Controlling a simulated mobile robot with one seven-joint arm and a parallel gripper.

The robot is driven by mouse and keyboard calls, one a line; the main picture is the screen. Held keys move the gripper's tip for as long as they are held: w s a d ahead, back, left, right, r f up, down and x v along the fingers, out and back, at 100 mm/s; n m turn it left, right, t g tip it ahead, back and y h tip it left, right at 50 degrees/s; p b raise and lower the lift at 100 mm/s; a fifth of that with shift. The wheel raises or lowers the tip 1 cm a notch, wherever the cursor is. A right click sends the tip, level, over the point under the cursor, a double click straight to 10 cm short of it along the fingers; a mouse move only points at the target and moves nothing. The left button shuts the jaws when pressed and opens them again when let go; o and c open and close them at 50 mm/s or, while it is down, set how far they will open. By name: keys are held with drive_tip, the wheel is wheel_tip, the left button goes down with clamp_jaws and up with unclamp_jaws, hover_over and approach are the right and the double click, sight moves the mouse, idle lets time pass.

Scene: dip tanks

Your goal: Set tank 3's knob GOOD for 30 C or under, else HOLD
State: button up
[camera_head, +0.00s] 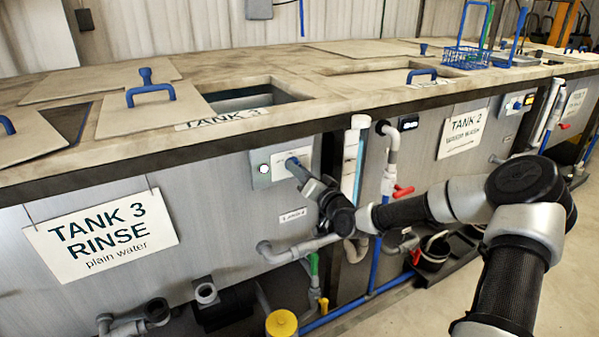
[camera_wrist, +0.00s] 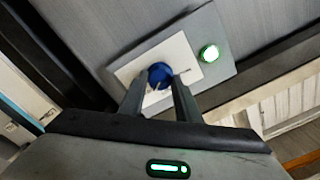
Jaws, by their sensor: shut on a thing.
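Tank 3 carries a white sign, "TANK 3 RINSE plain water" (camera_head: 101,236). To the right of the sign, a grey panel (camera_head: 262,181) on the tank's front holds a blue knob (camera_head: 291,162) and a small round lamp (camera_head: 265,169). My gripper (camera_head: 297,168) reaches the knob from the right. In the wrist view my gripper's fingers (camera_wrist: 158,92) are shut on the blue knob (camera_wrist: 160,74), one on each side, over a white plate (camera_wrist: 187,68). The lamp (camera_wrist: 209,54) glows green. The plate's markings and the knob's setting cannot be read.
A vertical tube with blue in it (camera_head: 352,165) stands right of the panel. A small dark display (camera_head: 409,122) has unreadable digits. The tank 2 sign (camera_head: 463,133) is farther right. Pipes, a red valve handle (camera_head: 402,191) and a yellow cap (camera_head: 281,323) lie below and near my arm.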

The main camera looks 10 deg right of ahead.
drive_tip(key=shift+m, duration=0.5)
drive_tip(key=o, duration=1.1)
drive_tip(key=shift+c, duration=0.2)
drive_tip(key=p+v, duration=0.2)
drive_tip(key=v, duration=1.5)
drive_tip(key=shift+s+p, duration=0.2)
drive_tip(key=shift+p, duration=0.1)
drive_tip(key=shift+d, duration=0.1)
